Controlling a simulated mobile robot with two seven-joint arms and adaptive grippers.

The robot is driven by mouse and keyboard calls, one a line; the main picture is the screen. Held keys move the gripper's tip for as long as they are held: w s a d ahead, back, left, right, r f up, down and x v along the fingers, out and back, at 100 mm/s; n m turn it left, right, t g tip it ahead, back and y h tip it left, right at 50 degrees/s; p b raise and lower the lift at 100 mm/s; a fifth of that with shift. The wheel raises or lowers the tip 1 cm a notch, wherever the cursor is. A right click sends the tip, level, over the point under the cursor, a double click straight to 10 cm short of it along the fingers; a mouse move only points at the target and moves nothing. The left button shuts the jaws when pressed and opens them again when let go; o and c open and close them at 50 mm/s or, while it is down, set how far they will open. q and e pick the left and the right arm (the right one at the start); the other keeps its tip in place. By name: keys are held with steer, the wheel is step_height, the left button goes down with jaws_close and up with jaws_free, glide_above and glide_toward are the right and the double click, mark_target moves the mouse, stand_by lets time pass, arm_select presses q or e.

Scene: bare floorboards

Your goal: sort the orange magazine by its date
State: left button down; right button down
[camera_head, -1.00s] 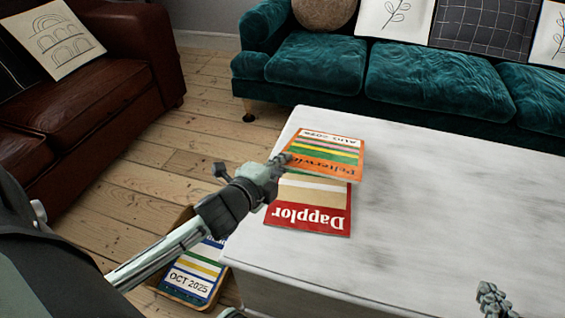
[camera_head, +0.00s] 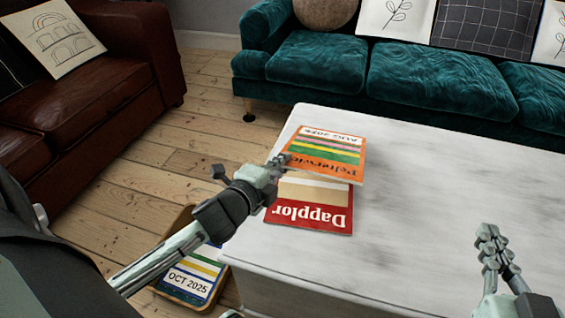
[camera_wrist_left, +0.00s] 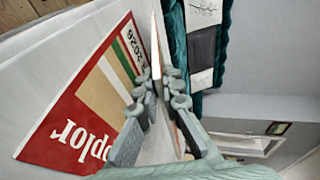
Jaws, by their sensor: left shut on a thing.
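The orange magazine (camera_head: 325,157) has coloured stripes, an upside-down title and a date line reading AUG, its year too small to read surely. My left gripper (camera_head: 284,160) is shut on its left edge and holds it over the far part of a red magazine. The left wrist view shows the orange magazine edge-on (camera_wrist_left: 155,85) between the fingers. The red magazine (camera_head: 310,215), titled Dapplor, lies on the white table (camera_head: 430,210), its far part covered in the head view. My right gripper (camera_head: 488,240) is over the near right part of the table; its finger gap is unclear.
A brown box (camera_head: 211,301) stands on the floor left of the table, with a striped magazine (camera_head: 190,278) dated OCT 2025 in it. A teal sofa (camera_head: 400,80) is behind the table and a brown leather sofa (camera_head: 120,90) at left. The table's right side is clear.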

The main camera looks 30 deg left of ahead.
arm_select(q)
steer(key=shift+r, duration=0.1)
steer(key=c, duration=1.6)
jaws_free()
steer(key=shift+s+d+r+p, duration=0.1)
steer(key=shift+s+p, duration=0.2)
steer(key=shift+s, duration=0.05)
steer(key=d+p+v, duration=0.1)
steer(key=p+v, duration=0.1)
steer(key=v, duration=0.6)
steer(key=shift+d+p, duration=0.25)
steer(key=shift+p, duration=0.1)
steer(key=shift+r, duration=0.15)
